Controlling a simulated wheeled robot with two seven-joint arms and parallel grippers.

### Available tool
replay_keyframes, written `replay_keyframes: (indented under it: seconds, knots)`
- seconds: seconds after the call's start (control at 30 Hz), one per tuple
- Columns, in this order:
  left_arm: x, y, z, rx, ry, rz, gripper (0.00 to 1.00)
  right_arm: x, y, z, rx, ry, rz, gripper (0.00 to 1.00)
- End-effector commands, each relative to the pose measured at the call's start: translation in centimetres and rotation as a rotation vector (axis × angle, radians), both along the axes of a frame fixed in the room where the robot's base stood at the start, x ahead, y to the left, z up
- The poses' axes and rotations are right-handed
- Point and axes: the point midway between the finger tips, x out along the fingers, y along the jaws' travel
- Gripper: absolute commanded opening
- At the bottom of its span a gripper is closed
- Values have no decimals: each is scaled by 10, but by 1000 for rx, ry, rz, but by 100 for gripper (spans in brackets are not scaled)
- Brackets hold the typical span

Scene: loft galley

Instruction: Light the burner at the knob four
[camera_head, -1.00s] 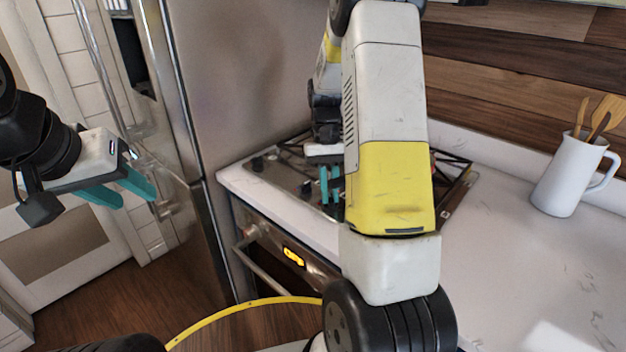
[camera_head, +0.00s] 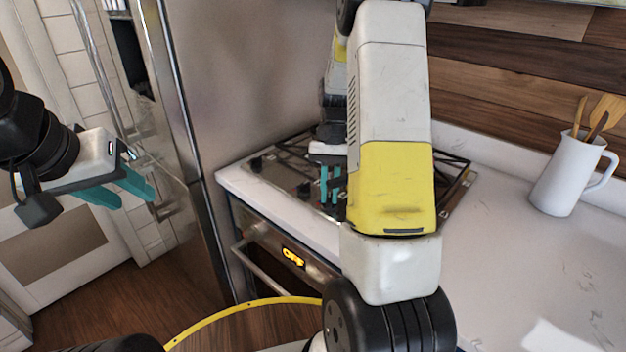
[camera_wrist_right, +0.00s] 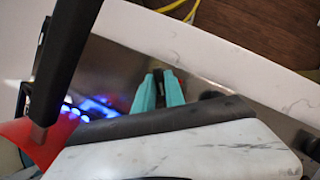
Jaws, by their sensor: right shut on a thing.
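The gas hob (camera_head: 285,172) is set into the white counter, with dark knobs such as the one at its left end (camera_head: 256,164) along its front strip. My right gripper (camera_head: 331,200) points down at the right part of this strip. In the wrist view its teal fingers (camera_wrist_right: 158,88) are close together, shut on a small dark knob that they mostly hide. A blue glow like flame (camera_wrist_right: 95,106) shows on the hob left of the fingers in that view. I cannot read which number the held knob has. My left gripper (camera_head: 137,198) is open and empty, off to the left.
The oven front with a lit yellow display (camera_head: 293,257) and a bar handle is below the counter. A steel fridge (camera_head: 240,80) stands left of the hob. A white jug (camera_head: 568,178) with wooden utensils stands right.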

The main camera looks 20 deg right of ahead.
Motion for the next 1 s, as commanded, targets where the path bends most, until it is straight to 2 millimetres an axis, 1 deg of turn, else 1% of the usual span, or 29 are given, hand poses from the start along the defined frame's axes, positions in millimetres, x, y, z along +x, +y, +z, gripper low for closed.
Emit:
replay_keyframes:
  seconds: [0.07, 0.1, 0.17, 0.2, 0.47, 0.57, 0.67, 0.9, 1.0]
  knots:
    - [0, 0, 0, 0, 0, 0, 40, 1, 0, 1, 0, -4, 1, 0]
    - [0, 0, 0, 0, 0, 0, 40, 1, 0, 1, 0, -4, 1, 20]
    - [0, 0, 0, 0, 0, 0, 40, 1, 0, 1, 0, -3, 1, 32]
    - [0, 0, 0, 0, 0, 0, 40, 1, 0, 1, 0, -3, 1, 36]
    - [0, 0, 0, 0, 0, 0, 40, 0, 0, 0, 0, -1, 1, 36]
    - [0, 0, 0, 0, 0, 0, 40, 2, -1, 4, -1, -3, 1, 36]
    - [0, 0, 0, 0, 0, 0, 40, 7, -3, 15, -1, -5, 1, 36]
    - [0, 0, 0, 0, 0, 0, 40, 21, -9, 53, -1, -5, 1, 36]
    - [0, 0, 0, 0, 0, 0, 40, 26, -11, 64, 0, -4, 1, 36]
